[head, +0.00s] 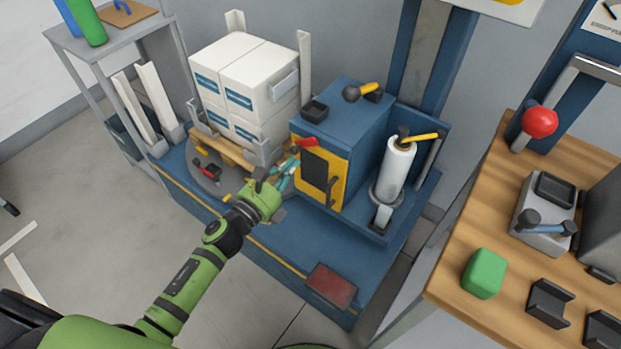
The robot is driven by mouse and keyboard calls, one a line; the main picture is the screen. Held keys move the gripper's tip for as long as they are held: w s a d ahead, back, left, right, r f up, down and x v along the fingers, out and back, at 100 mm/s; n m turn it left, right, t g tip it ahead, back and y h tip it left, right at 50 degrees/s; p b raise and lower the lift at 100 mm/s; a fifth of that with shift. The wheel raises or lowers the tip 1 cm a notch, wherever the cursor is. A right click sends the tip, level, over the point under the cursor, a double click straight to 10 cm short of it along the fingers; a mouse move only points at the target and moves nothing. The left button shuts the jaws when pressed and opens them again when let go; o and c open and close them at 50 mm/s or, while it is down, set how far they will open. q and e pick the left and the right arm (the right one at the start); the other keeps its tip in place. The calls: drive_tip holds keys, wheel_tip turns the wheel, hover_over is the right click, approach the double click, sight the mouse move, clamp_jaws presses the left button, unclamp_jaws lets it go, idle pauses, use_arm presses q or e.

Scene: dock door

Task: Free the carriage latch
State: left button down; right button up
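A white film roll (394,170) stands upright in the blue carriage on the right side of the blue machine. A yellow lever with a dark pivot (422,136) lies across its top. Another yellow-gripped lever (366,89) sits on top of the blue cabinet (345,115). I cannot tell which of these levers is the carriage latch. My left gripper (273,187) is in front of the cabinet's yellow panel (326,172), left of the film roll and apart from it. A small teal object (287,170) is by its fingers; whether they grip it is unclear. My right gripper is out of view.
White boxes (245,82) stand stacked on a pallet behind my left gripper. A red pedal-like plate (332,286) lies on the machine's front edge. On the right, a wooden bench (455,271) carries a green block (484,273) and a red-knobbed lever (540,122).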

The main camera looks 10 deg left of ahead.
use_arm(q)
drive_tip(key=m, duration=0.1)
drive_tip(key=a+r+m+b, duration=0.1)
drive_tip(key=m, duration=0.2)
drive_tip(key=shift+w+a+r+m+b, duration=0.2)
drive_tip(key=shift+w+a+m+b, duration=0.1)
drive_tip(key=shift+w, duration=0.05)
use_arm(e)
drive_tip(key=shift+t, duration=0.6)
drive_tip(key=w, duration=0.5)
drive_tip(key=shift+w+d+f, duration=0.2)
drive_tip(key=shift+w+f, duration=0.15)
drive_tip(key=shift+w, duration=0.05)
use_arm(q)
drive_tip(key=shift+f, duration=0.1)
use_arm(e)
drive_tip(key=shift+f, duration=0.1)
